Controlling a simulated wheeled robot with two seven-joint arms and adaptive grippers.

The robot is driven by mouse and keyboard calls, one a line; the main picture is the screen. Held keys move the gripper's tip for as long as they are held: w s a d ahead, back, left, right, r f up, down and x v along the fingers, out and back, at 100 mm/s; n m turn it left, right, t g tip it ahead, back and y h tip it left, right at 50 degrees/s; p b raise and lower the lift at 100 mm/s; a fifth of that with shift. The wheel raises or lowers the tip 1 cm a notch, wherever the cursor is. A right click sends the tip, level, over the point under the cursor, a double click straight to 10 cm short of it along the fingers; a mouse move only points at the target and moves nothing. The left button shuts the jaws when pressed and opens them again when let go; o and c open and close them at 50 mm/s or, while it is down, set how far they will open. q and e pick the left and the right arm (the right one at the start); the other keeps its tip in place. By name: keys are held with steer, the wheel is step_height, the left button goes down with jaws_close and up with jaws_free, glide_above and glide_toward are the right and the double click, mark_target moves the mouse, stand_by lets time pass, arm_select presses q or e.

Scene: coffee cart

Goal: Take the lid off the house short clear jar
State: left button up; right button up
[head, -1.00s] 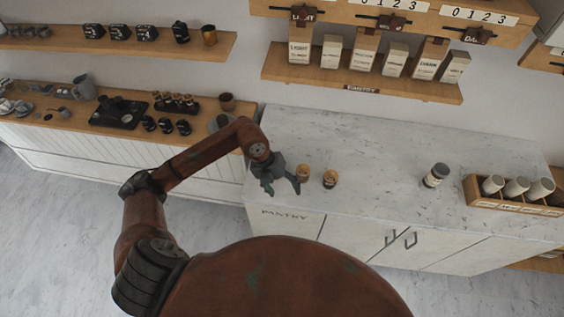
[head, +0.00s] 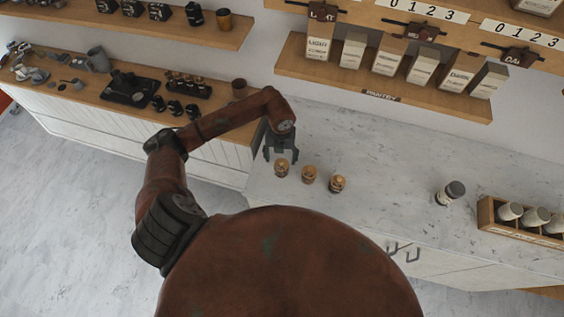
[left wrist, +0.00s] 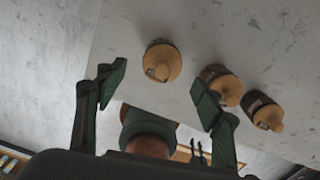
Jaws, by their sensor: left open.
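Three short jars with wooden knobbed lids stand in a row on the marble counter: a left jar (head: 281,168), a middle jar (head: 309,175) and a right jar (head: 337,184). All three have their lids on. Their labels are too small to read, so I cannot tell which is the house jar. My left gripper (head: 281,158) is open and empty, by the left jar. In the left wrist view the jars show at the upper middle (left wrist: 162,62), behind the right finger (left wrist: 228,88) and at right (left wrist: 265,112). One lies beyond the gap between my fingers (left wrist: 158,95). My right gripper is not in view.
A jar with a dark lid (head: 450,193) stands farther right on the marble counter (head: 390,165). A wooden box (head: 487,214) of cups is at the right edge. Shelves (head: 410,89) with bags hang above. The counter between the row and the dark-lidded jar is clear.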

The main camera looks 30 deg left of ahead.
mark_target(281, 161)
arm_select(q)
steer(key=f, duration=0.2)
steer(key=shift+w+f+p, duration=0.25)
steer(key=shift+f+p, duration=0.05)
steer(key=shift+p, duration=0.1)
steer(key=shift+s+f, duration=0.1)
steer(key=shift+f, duration=0.45)
steer(key=shift+c, duration=0.5)
steer(key=c, duration=0.9)
steer(key=shift+r, duration=0.1)
